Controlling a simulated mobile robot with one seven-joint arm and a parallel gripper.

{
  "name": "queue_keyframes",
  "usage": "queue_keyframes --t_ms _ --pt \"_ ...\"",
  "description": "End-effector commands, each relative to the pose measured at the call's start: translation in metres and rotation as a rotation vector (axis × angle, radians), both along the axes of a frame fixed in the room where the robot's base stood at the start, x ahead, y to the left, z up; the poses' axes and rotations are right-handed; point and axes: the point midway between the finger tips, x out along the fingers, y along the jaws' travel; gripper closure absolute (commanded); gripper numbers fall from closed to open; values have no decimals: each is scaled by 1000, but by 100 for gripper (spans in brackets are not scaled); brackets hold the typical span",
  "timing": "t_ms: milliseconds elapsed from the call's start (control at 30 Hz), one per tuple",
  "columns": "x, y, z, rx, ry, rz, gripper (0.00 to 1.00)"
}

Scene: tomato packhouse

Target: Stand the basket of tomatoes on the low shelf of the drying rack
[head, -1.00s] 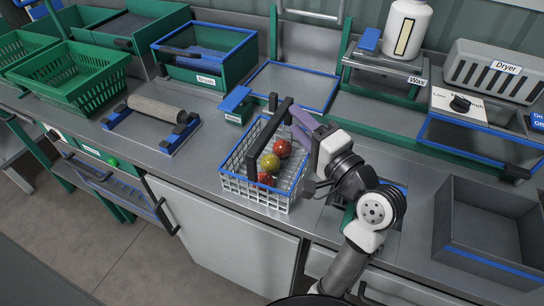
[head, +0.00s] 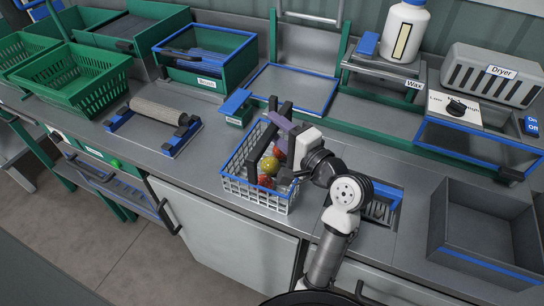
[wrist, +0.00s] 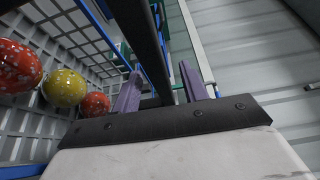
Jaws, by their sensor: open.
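The basket (head: 228,186) is a white lattice basket with a blue rim and a tall black handle (head: 256,150), standing upright on the steel counter. Red and yellow tomatoes (head: 270,164) lie in it; they also show at the left of the wrist view (wrist: 65,88). My gripper (head: 280,122) is at the top of the handle, partly hidden by its own wrist. In the wrist view its purple fingers (wrist: 160,84) are open, with the black handle bar running between them; I cannot tell whether they touch it. I cannot tell which structure is the drying rack.
A dryer (head: 495,72) stands at the back right above a blue-edged frame (head: 470,140). A grey bin (head: 480,235) is at the right, a roller stand (head: 155,125) to the left. Green crates (head: 75,75) fill the back left. Bare counter lies left of the basket.

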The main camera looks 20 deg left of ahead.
Motion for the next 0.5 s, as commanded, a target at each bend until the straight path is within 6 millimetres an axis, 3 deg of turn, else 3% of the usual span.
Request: queue_keyframes --t_ms 200,500 --pt "13 28 2 2 1 2 56" --pt "16 33 -1 2 1 0 56"
